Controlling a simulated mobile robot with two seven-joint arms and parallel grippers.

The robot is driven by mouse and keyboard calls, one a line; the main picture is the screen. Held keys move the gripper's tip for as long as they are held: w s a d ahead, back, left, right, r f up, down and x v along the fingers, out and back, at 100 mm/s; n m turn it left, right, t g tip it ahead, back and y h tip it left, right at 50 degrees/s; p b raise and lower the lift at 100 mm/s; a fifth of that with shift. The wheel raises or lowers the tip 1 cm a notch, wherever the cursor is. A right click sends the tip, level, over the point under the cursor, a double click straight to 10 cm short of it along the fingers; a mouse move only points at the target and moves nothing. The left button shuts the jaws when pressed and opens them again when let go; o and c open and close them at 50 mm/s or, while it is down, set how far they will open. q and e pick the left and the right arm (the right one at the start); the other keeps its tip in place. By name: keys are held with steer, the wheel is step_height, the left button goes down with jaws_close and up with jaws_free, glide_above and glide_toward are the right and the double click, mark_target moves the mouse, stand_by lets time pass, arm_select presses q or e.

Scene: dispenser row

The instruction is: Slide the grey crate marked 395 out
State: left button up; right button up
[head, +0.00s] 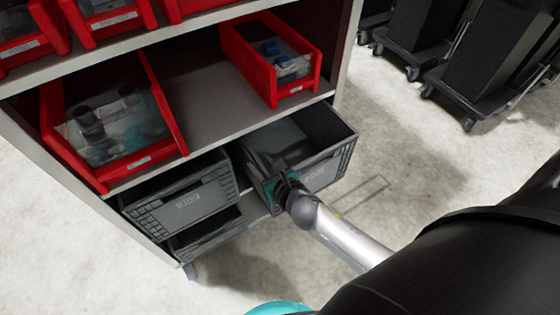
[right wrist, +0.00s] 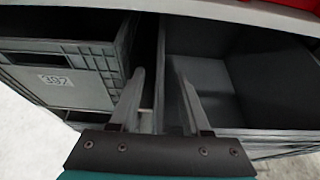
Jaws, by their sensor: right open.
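A grey crate (head: 340,150) on the lower right of the rack sticks well out and looks empty; no number can be read on it. In the right wrist view it fills the right side (right wrist: 275,128). My right gripper (head: 268,168) is at this crate's left front corner. In the right wrist view its fingers (right wrist: 163,80) are apart, with the crate's left side edge seemingly between them. A second grey crate (head: 185,203) is left of it, with a label like 397 or 392 in the right wrist view (right wrist: 65,83). My left gripper is not in view.
Red bins with bagged parts (head: 112,120) and small parts (head: 290,75) stand on the shelf (head: 205,105) just above. Another grey crate (head: 208,236) is below the left one. Black wheeled carts (head: 480,85) stand at upper right. The floor right of the rack is clear.

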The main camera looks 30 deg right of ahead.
steer(key=p+v, duration=0.1)
steer(key=v, duration=0.3)
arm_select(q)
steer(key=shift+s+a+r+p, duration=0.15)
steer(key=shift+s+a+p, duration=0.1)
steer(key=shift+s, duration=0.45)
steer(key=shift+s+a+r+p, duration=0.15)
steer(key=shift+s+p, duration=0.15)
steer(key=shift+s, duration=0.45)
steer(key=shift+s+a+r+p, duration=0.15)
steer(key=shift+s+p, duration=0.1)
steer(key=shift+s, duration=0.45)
arm_select(e)
steer(key=v, duration=1)
steer(key=shift+s+f, duration=0.1)
